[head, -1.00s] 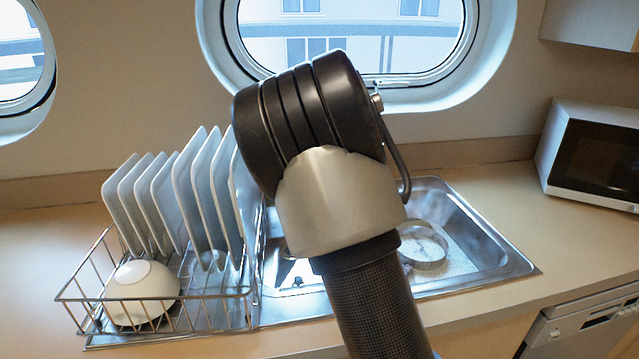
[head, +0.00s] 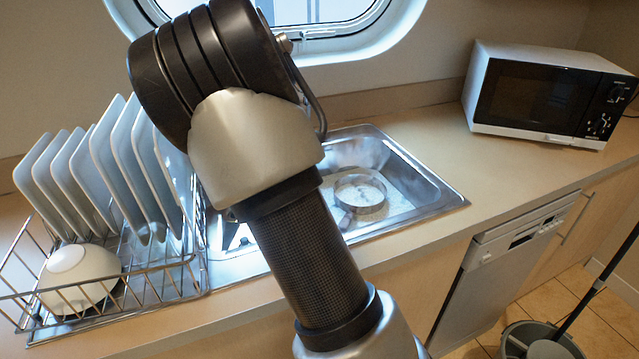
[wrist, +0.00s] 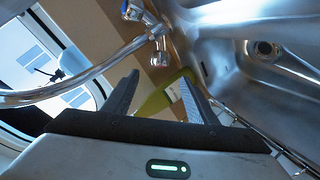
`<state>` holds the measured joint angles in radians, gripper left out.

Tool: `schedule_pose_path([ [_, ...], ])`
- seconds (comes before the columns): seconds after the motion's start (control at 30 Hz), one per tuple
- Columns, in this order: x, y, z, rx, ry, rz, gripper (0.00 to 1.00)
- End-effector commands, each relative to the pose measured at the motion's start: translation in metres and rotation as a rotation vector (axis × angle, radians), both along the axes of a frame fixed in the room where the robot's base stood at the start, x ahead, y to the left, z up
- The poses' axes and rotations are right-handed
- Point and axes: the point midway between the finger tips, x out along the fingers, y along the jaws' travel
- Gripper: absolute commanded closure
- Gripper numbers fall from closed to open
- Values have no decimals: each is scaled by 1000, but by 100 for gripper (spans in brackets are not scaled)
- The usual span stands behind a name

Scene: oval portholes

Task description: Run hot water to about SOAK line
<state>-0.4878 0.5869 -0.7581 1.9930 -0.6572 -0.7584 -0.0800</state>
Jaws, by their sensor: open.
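The steel sink (head: 425,185) is set in the counter, with a round pan (head: 360,193) in its basin. I cannot make out a SOAK line or tell the water level. In the wrist view, a curved chrome spout (wrist: 75,88) crosses the left side. Chrome tap fittings (wrist: 158,32) stand near the top, one with a bluish mark; I cannot tell which is hot. My gripper (wrist: 160,76) is open, its dark fingers apart and pointing toward the fittings. A green object (wrist: 160,97) shows beyond the fingers, apparently not held. My arm hides the tap in the head view.
A wire dish rack (head: 100,290) with several white plates (head: 120,155) and an upturned bowl (head: 80,278) stands left of the sink. A microwave (head: 545,95) stands at the back right. A dishwasher (head: 500,270) is under the counter, with a bucket (head: 545,345) on the floor.

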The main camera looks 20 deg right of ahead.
Motion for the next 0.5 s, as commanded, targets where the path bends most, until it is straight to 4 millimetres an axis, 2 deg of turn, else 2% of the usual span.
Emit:
schedule_pose_path([
  [0.17,11,-6,14,-49,7,-35,47],
  [0.37,46,-22,57,-237,106,-175,47],
  [0.5,53,-18,81,-336,256,-236,47],
])
